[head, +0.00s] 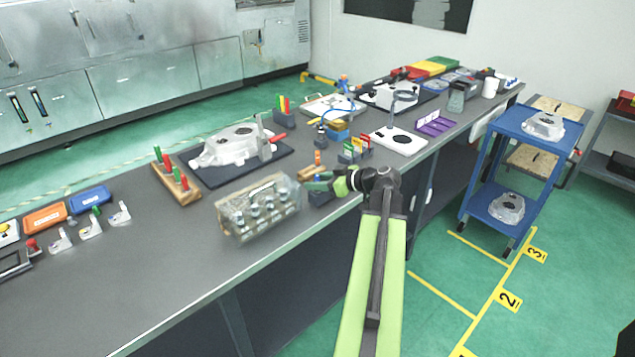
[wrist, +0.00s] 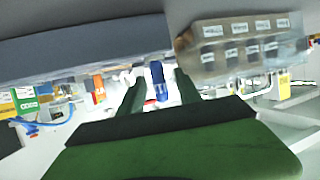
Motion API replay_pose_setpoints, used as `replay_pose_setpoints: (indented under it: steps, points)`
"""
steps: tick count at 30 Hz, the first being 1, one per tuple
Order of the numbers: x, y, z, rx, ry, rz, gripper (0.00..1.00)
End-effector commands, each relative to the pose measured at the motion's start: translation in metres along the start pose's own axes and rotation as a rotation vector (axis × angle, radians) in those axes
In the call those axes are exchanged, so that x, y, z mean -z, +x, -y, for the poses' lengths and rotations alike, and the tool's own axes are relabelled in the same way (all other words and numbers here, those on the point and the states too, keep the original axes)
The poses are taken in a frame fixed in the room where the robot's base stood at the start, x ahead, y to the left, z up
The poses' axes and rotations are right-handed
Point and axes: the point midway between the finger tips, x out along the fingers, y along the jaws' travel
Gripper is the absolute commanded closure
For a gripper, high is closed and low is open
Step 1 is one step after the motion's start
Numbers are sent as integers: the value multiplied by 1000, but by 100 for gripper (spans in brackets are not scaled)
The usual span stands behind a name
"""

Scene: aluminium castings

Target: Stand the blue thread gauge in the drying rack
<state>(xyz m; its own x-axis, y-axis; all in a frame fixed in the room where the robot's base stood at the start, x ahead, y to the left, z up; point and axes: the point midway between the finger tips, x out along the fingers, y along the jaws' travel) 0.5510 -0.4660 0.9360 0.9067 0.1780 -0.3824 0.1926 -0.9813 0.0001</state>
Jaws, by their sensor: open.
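In the wrist view a blue upright piece, which looks like the blue thread gauge (wrist: 158,72), shows between the spread fingertips (wrist: 160,92). I cannot tell whether either finger touches it. A purple slotted rack (head: 436,125), possibly the drying rack, stands farther along the bench on the right.
A wooden stand (head: 182,194) with red and green handles is farther left. A holder with coloured tags (head: 354,154) and a white plate (head: 398,141) lie beyond the gripper. The front-left bench top (head: 150,275) is clear.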

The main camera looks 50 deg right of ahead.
Motion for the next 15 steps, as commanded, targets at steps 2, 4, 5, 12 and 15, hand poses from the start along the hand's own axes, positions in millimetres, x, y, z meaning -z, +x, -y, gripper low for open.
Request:
replay_pose_setpoints:
  steps: [2, 4, 5, 12, 15]
  points:
    - [0, 0, 0, 0, 0, 0, 59]
    - [0, -2, 0, -1, 0, 0, 59]
    - [1, -5, 0, -1, 0, 0, 59]
    - [5, -58, 0, -5, 2, 0, 59]
    - [6, -87, 0, -4, 2, 0, 59]
